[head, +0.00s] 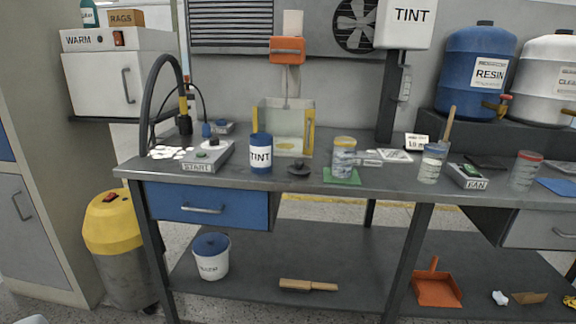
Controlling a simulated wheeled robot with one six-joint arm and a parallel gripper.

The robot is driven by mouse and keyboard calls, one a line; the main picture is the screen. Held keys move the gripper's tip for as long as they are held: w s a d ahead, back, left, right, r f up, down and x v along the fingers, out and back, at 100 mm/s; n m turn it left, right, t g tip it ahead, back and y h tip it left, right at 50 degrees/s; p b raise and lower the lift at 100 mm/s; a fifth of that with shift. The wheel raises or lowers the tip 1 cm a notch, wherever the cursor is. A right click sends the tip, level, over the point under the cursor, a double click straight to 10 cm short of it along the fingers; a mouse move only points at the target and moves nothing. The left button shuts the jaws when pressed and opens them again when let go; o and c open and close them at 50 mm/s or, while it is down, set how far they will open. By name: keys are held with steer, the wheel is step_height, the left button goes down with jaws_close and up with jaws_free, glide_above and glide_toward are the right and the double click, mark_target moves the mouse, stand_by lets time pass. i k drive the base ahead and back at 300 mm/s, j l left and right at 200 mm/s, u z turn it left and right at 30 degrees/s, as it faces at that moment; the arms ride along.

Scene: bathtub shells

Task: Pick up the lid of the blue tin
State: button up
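The blue tin (261,160) with a white TINT label stands upright on the grey workbench, left of the middle. Its top looks blue and closed, but it is too small to tell the lid's edge from the body. A low dark round piece (299,169) with a raised middle lies on the bench just right of the tin; I cannot tell what it is. My gripper is not in view.
A START box (207,157) stands left of the tin, with a black curved hose behind. A clear tank (273,116) stands behind it. Right are a jar (344,160) on a green mat (341,177) and other jars. The bench's front edge (300,190) is near the tin.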

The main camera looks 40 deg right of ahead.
mark_target(298, 168)
steer(key=i+z, duration=0.45)
steer(key=i, duration=0.9)
steer(key=l, duration=0.1)
